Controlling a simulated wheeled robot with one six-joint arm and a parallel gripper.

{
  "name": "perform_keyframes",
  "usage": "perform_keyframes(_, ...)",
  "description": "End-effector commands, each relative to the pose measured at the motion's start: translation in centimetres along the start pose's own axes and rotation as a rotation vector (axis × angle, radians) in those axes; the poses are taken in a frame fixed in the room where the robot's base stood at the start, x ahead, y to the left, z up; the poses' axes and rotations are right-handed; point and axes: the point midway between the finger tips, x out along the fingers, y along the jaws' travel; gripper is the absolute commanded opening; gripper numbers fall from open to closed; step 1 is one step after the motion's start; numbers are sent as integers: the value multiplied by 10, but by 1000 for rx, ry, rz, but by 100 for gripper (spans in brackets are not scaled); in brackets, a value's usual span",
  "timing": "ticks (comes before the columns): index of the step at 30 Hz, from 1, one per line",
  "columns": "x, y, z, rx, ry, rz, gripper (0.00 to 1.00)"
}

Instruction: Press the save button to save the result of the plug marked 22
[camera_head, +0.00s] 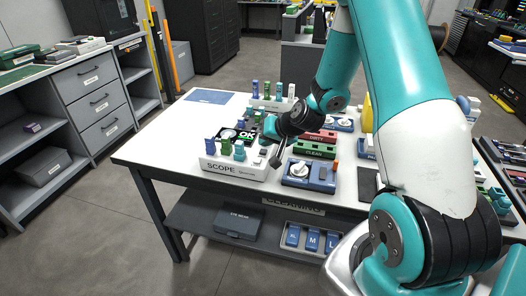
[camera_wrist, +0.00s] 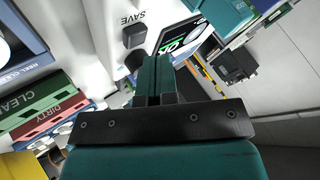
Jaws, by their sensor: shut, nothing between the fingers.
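The white scope box (camera_head: 228,170), labelled SCOPE, stands at the front of the white table. Its screen (camera_head: 246,135) shows green OK; part of it also shows in the wrist view (camera_wrist: 183,42). The black save button (camera_wrist: 134,36) lies beside the upside-down word SAVE. A dark shape, perhaps its shadow, is just below it. My gripper (camera_head: 276,160) is at the scope's right end, fingers together and empty. In the wrist view, my gripper (camera_wrist: 156,62) has its tips close to the button; I cannot tell whether they touch. No plug marking 22 is readable.
A blue mat (camera_head: 209,96) lies at the back left.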

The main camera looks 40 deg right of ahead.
Motion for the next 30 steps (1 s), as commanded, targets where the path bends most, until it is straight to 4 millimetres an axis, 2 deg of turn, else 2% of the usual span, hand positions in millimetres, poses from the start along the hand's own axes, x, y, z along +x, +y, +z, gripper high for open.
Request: perform_keyframes(30, 7, 4, 4, 0, 0, 0, 0)
